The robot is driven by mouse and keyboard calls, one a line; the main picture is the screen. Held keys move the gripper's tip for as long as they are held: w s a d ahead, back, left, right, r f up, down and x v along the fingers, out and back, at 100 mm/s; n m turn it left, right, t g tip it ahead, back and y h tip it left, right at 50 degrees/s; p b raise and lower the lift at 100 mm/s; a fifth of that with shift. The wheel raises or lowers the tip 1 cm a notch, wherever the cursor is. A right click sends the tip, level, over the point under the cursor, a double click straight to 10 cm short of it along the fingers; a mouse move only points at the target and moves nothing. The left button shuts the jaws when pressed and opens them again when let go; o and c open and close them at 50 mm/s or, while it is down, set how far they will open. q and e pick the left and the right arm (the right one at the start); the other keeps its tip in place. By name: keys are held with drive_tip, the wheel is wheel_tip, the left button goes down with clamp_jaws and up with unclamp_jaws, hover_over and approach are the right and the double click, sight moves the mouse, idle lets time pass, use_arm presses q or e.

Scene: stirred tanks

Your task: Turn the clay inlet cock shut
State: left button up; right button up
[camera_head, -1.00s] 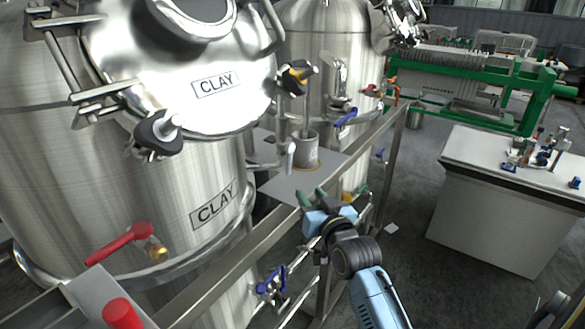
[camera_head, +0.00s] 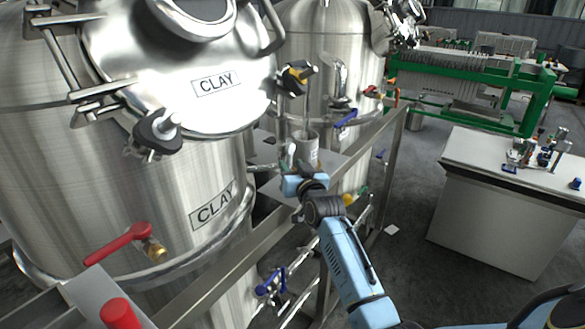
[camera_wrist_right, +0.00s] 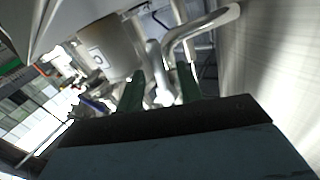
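The clay tank (camera_head: 170,190) with CLAY labels fills the left of the head view. A cock with a pale upright lever (camera_head: 291,152) sits on piping at its right side, by a grey pot. A red-levered cock (camera_head: 125,240) with a brass end is on the tank's lower front. No label shows which cock is the inlet one. My right gripper (camera_head: 298,168) is just below and beside the pale lever. In the right wrist view my gripper (camera_wrist_right: 162,80) has its green fingers apart, with metal piping behind the gap; contact cannot be told. My left gripper is not in view.
The grey pot (camera_head: 306,145) stands on a plate right behind my right gripper. A steel rail (camera_head: 350,150) runs beside the tanks. A second steel tank (camera_head: 330,60) stands behind. Blue-handled valves (camera_head: 270,283) are below. Open floor lies toward the white bench (camera_head: 505,205).

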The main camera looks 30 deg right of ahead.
drive_tip(key=shift+w, duration=0.1)
clamp_jaws()
idle(0.4)
